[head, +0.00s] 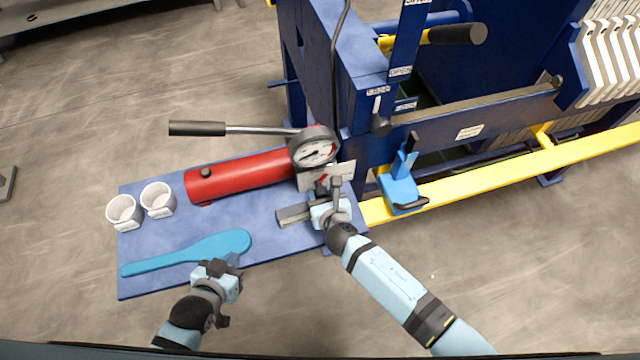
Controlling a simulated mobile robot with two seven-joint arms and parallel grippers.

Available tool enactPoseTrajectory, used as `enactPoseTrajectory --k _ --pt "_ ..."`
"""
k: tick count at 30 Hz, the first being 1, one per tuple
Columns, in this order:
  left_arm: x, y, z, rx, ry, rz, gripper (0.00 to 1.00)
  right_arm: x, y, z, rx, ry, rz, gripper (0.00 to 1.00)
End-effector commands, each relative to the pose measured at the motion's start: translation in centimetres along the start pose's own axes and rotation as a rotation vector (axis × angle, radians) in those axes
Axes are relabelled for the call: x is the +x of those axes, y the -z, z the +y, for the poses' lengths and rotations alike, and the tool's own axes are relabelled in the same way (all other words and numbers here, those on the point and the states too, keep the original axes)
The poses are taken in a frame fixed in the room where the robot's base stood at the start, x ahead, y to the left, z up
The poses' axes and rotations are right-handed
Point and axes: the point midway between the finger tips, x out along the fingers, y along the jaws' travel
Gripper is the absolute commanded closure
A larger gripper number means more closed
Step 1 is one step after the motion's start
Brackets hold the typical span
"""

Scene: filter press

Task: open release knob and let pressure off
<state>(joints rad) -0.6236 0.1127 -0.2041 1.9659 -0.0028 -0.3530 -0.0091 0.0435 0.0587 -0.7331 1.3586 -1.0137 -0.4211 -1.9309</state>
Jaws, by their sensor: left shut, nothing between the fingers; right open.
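A red hydraulic pump cylinder (240,175) lies on a blue board, with a round white-faced pressure gauge (314,152) at its right end. A lever with a black grip (197,128) reaches left above the pump. My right gripper (335,184) is open at the pump's right end, just below the gauge, beside a pale plate. I cannot make out the release knob; the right gripper covers part of that area. I cannot tell whether the fingers touch anything there. My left gripper (222,268) is shut and empty near the board's front edge, by a light-blue paddle-shaped tool.
The blue board (140,275) also carries two white cups (124,212), the light-blue tool (190,252) and a grey bar (294,214). The blue press frame (350,60) and yellow rail (500,165) stand to the right. Bare floor lies left and in front.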

Motion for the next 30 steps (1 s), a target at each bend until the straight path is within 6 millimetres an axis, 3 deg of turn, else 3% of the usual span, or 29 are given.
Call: enactPoseTrajectory --k 10,15,30 --pt "-0.23 0.23 -0.02 0.005 -0.002 0.005 1.0 -0.02 0.12 0.07 0.0 -0.001 0.0 0.5" --pt "-0.34 -0.16 0.03 0.005 -0.003 -0.002 1.0 -0.02 0.11 0.07 0.0 -0.001 0.0 0.84" --pt "-0.02 0.3 -0.07 0.004 -0.001 0.005 1.0 0.0 0.08 -0.05 0.115 -0.049 -0.001 0.84"
